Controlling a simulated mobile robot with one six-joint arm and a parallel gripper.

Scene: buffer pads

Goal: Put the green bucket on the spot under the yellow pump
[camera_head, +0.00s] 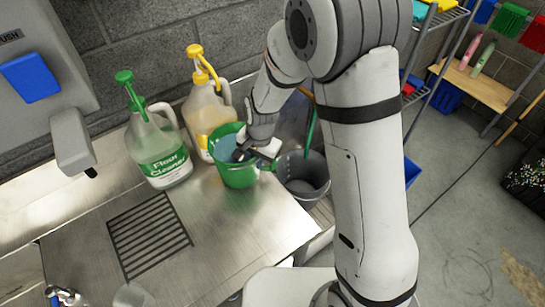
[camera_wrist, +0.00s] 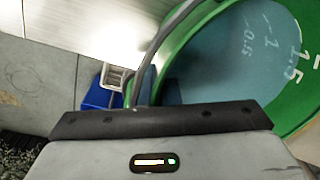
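The green bucket (camera_head: 236,176) stands upright at the right part of the metal counter, in front of the jug with the yellow pump (camera_head: 205,108). Its inside looks blue. In the wrist view the bucket (camera_wrist: 296,112) fills the upper right, with scale marks inside and a grey wire handle running down behind the black finger bar. My gripper (camera_head: 256,154) is at the bucket's right rim, reaching down from the upper right. Only one finger bar (camera_wrist: 160,119) shows clearly, so its grip is hidden. I cannot tell whether the bucket touches the counter.
A floor cleaner jug with a green pump (camera_head: 155,145) stands left of the yellow-pump jug. A grey bucket (camera_head: 304,178) is close on the right. A drain grate (camera_head: 148,235) lies front left. A wall dispenser (camera_head: 72,140) hangs at left. The counter's front middle is clear.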

